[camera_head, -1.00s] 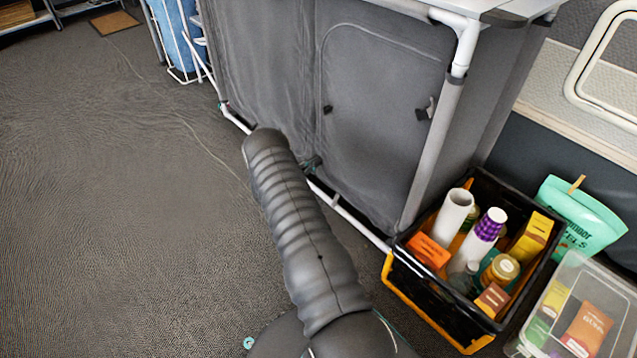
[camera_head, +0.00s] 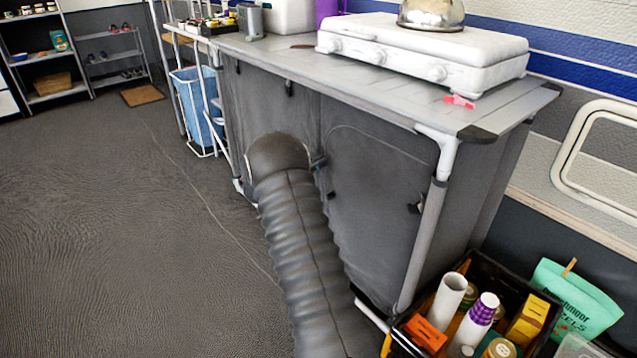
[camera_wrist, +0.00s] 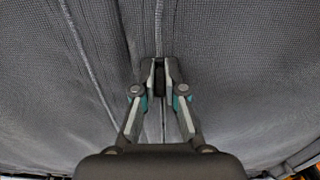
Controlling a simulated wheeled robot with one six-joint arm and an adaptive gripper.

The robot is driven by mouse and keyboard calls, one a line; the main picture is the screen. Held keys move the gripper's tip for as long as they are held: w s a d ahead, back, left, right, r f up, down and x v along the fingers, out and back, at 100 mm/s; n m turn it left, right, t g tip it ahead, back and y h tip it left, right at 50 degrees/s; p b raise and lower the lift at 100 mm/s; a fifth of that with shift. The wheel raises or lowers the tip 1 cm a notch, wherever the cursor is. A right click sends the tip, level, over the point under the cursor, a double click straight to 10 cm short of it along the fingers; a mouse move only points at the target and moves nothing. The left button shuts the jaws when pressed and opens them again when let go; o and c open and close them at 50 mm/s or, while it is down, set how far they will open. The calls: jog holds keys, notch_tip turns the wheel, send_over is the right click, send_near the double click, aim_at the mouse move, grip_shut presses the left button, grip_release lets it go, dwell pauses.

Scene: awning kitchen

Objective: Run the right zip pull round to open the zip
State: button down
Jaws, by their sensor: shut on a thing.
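The grey fabric cupboard front has a right-hand panel (camera_head: 375,175) outlined by a curved zip line. The panel looks flat in its frame. My gripper (camera_head: 318,163) is at the upper left edge of this panel, partly hidden by my dark ribbed arm. In the wrist view my gripper (camera_wrist: 160,70) is shut on a small dark zip pull (camera_wrist: 160,77), close against the cloth. The pull is mostly hidden between the fingertips. A pale seam (camera_wrist: 157,25) runs up from the fingertips, and another seam (camera_wrist: 83,50) runs to the left.
The countertop (camera_head: 390,80) above holds a white stove (camera_head: 430,60), a kettle (camera_head: 430,14) and a pink clip (camera_head: 459,101). A pale frame leg (camera_head: 425,235) stands right of the panel, with a filled black crate (camera_head: 483,266) beyond. Floor is clear at left.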

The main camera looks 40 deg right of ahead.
aim_at(326, 115)
notch_tip(326, 115, up, 16)
jog(key=p, duration=0.2)
jog(key=shift+f+p, duration=0.2)
jog(key=shift+p, duration=0.15)
jog(key=c, duration=1.2)
grip_release()
jog(key=shift+r, duration=0.1)
jog(key=shift+a, duration=0.1)
jog(key=shift+a, duration=0.25)
jog(key=a, duration=0.7)
jog(key=s+a, duration=0.1)
jog(key=a, duration=0.3)
jog(key=shift+a, duration=0.15)
